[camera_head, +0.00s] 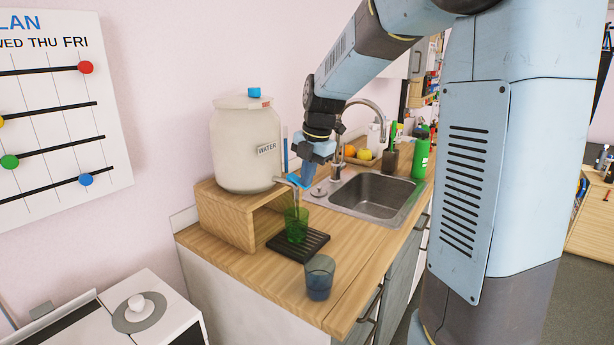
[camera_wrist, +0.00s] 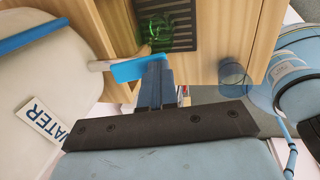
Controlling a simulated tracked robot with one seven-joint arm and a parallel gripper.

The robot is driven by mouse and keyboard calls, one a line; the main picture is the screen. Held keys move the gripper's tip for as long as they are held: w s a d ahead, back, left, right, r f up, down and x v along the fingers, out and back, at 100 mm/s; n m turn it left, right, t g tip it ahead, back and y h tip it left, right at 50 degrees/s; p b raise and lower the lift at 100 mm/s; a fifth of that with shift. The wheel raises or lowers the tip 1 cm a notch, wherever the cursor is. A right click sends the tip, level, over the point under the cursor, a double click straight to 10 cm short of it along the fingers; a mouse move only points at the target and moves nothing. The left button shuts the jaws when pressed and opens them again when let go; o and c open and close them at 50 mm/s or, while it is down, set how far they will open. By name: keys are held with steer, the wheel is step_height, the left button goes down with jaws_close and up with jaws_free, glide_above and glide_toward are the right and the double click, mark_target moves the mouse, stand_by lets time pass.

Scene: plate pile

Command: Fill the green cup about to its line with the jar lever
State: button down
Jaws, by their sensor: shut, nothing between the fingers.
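The white jar (camera_head: 240,150), labelled WATER, stands on a wooden stand (camera_head: 230,222). Its tap has a blue lever (camera_head: 296,180), which also shows in the wrist view (camera_wrist: 128,70). The green cup (camera_head: 296,226) is see-through and stands upright on a black drip tray (camera_head: 310,244) below the tap; it also shows in the wrist view (camera_wrist: 155,35). I cannot make out its line or water level. My gripper (camera_head: 303,178) is shut and empty, its fingertips (camera_wrist: 154,66) right at the lever. I cannot tell whether they touch or press it.
A blue see-through cup (camera_head: 319,278) stands near the counter's front edge, apart from the tray. A sink (camera_head: 374,195) with a curved faucet lies behind to the right. A green bottle (camera_head: 420,155) and a fruit tray (camera_head: 362,158) stand beyond it.

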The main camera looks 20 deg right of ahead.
steer(key=shift+r, duration=0.15)
stand_by(0.7)
steer(key=shift+r, duration=0.65)
steer(key=w+a+v, duration=0.2)
steer(key=v, duration=1.1)
steer(key=shift+s+d+r, duration=0.25)
steer(key=shift+s+r, duration=0.05)
steer(key=shift+r, duration=0.3)
